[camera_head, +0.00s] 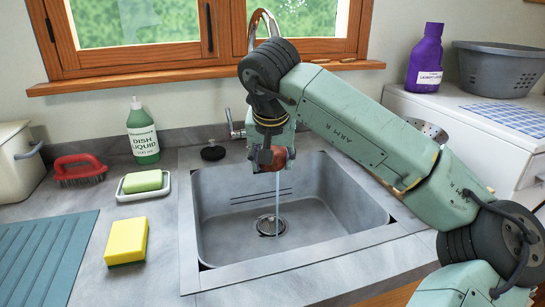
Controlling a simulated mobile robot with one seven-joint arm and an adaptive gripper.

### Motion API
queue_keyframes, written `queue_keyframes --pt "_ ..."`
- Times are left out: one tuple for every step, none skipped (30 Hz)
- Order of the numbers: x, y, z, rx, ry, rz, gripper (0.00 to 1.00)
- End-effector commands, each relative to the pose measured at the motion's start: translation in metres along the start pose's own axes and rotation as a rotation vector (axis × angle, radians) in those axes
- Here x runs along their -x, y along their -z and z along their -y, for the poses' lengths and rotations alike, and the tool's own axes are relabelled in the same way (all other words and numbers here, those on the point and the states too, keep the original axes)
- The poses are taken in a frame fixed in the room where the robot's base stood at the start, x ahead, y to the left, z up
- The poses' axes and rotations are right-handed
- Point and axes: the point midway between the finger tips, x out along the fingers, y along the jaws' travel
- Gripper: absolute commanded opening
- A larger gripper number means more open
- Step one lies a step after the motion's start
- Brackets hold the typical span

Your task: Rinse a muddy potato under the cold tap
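My gripper (268,162) hangs over the back part of the sink (325,195), pointing down. It appears shut on a reddish-brown potato (279,158), which shows partly between and behind the fingers. The tap (263,14) arches up behind my arm, and its spout end is hidden. The tap's lever (236,127) stands at the back edge of the sink. A thin stream of water (277,205) falls from below the potato towards the drain (271,224). I cannot make out mud on the potato.
A black plug (213,152) sits behind the sink. My arm spans its right side.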

Motion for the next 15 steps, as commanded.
queue_keyframes --pt "0.0003 0.0002 0.0012 0.000 0.000 -0.001 0.15" --pt "0.0003 0.0001 0.0015 0.000 0.000 -0.001 0.15" --pt "0.0001 0.0001 0.0016 0.000 0.000 0.000 0.15" --pt "0.0001 0.0000 0.0016 0.000 0.000 0.000 0.15" --pt "0.0001 0.0000 0.0015 0.000 0.000 0.000 0.15" --pt "0.0001 0.0000 0.0015 0.000 0.000 0.000 0.15" --pt "0.0001 0.0000 0.0014 0.000 0.000 0.000 0.15" --pt "0.0001 0.0000 0.0011 0.000 -0.001 0.000 0.15" --pt "0.0001 0.0001 0.0006 -0.001 -0.001 0.000 0.15" --pt "0.0001 0.0001 0.0000 -0.001 -0.001 0.000 0.15" --pt "0.0002 0.0002 -0.0008 -0.001 -0.001 0.000 0.15" --pt "0.0002 0.0003 -0.0020 -0.001 -0.001 0.000 0.15" --pt "0.0003 0.0003 -0.0031 -0.002 -0.001 0.000 0.15" --pt "0.0003 0.0004 -0.0043 -0.002 -0.001 0.000 0.15" --pt "0.0003 0.0005 -0.0061 -0.002 -0.002 0.000 0.15"
